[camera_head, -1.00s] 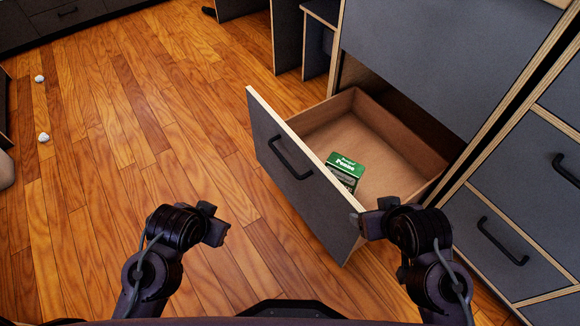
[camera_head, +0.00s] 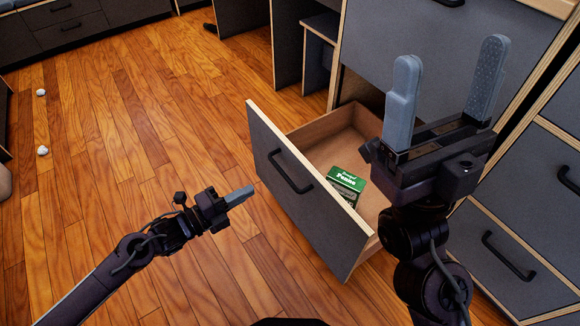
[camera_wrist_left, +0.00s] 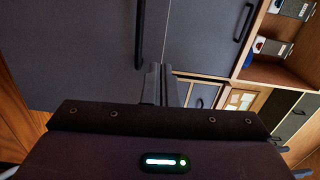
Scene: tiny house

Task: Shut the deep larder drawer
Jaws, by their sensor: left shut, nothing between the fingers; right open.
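The deep larder drawer (camera_head: 310,205) is pulled out from the cabinet, with a dark grey front and a black bar handle (camera_head: 290,172). A green box labelled Penne (camera_head: 346,182) lies inside it. My left gripper (camera_head: 240,196) is shut and empty, a short way left of the drawer front and pointing toward it. In the left wrist view its fingers (camera_wrist_left: 160,84) point at dark grey fronts; I cannot tell whether they touch. My right gripper (camera_head: 446,85) is open and empty, raised over the right side of the drawer, hiding part of its interior and right end.
A closed grey front (camera_head: 440,40) is above the drawer. Closed drawers (camera_head: 505,255) with black handles stand to the right. Two small white lumps (camera_head: 42,151) lie on the wooden floor (camera_head: 120,190) at left. The floor in front of the drawer is otherwise clear.

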